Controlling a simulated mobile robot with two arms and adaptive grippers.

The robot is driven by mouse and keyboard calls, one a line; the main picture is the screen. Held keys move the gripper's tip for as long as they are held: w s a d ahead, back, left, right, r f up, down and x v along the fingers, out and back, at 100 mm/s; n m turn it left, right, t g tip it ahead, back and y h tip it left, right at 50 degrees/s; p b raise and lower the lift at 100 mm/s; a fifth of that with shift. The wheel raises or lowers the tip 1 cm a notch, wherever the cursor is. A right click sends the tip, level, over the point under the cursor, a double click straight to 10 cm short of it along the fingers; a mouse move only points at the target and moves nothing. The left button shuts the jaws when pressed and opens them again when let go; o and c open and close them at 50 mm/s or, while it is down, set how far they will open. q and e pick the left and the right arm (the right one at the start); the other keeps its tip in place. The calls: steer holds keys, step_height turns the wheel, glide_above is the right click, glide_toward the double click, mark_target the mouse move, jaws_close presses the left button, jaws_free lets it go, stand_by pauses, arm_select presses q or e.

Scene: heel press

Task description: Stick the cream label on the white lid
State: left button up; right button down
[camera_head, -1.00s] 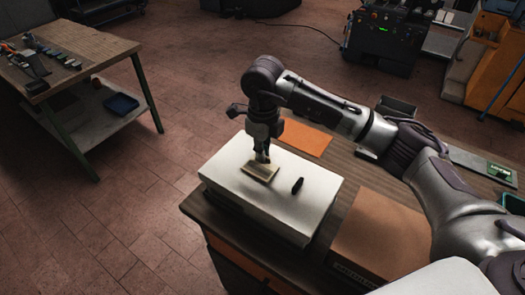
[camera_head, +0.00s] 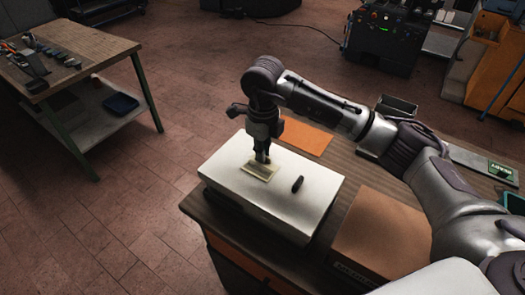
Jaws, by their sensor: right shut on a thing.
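The white lid (camera_head: 290,213) tops a box near the left end of the wooden bench. The cream label (camera_head: 259,171) lies flat or nearly flat over the lid's back left part; I cannot tell whether all of it touches. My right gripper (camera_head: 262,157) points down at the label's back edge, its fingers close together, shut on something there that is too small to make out. A small dark piece (camera_head: 297,184) is on the lid, right of the label. My left gripper is not in view.
A brown cardboard box (camera_head: 383,232) stands on the bench to the right of the lid. An orange sheet (camera_head: 305,138) and a dark grey bin (camera_head: 391,124) lie behind. A separate tool table (camera_head: 95,42) stands far left across open floor.

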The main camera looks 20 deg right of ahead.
steer(key=shift+s+f, duration=0.1)
steer(key=shift+f, duration=0.1)
stand_by(0.6)
steer(key=c, duration=1.2)
jaws_free()
steer(key=o, duration=0.5)
steer(key=shift+r, duration=0.15)
steer(key=shift+r+p, duration=1.55)
steer(key=shift+r, duration=1.9)
